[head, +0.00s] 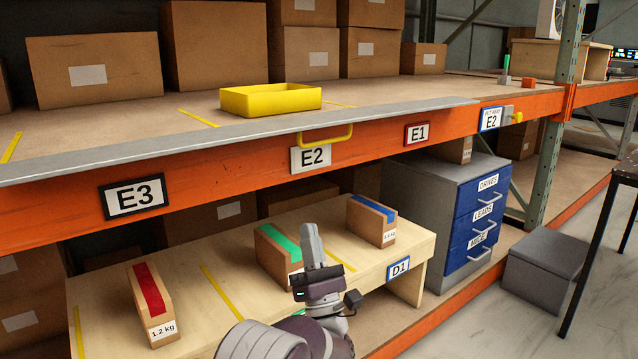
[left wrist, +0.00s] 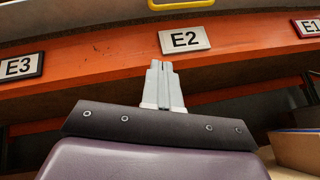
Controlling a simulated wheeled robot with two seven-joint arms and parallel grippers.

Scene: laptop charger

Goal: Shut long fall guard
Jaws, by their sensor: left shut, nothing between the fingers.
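The long fall guard (head: 240,143) is a grey metal strip lying nearly flat along the front edge of the upper shelf, above the orange beam. Its yellow handle (head: 325,136) sticks out in front above the E2 label (head: 311,158); the handle also shows at the top of the left wrist view (left wrist: 180,4). My left gripper (head: 311,232) is shut and empty, fingers pointing up, below the beam and apart from the handle. In the left wrist view its fingertips (left wrist: 159,64) appear just under the E2 label (left wrist: 185,39). My right gripper is not in view.
A yellow tray (head: 270,99) stands on the upper shelf behind the guard. A wooden lower shelf (head: 215,297) holds boxes with red, green and blue tape. A drawer cabinet (head: 430,195) stands right.

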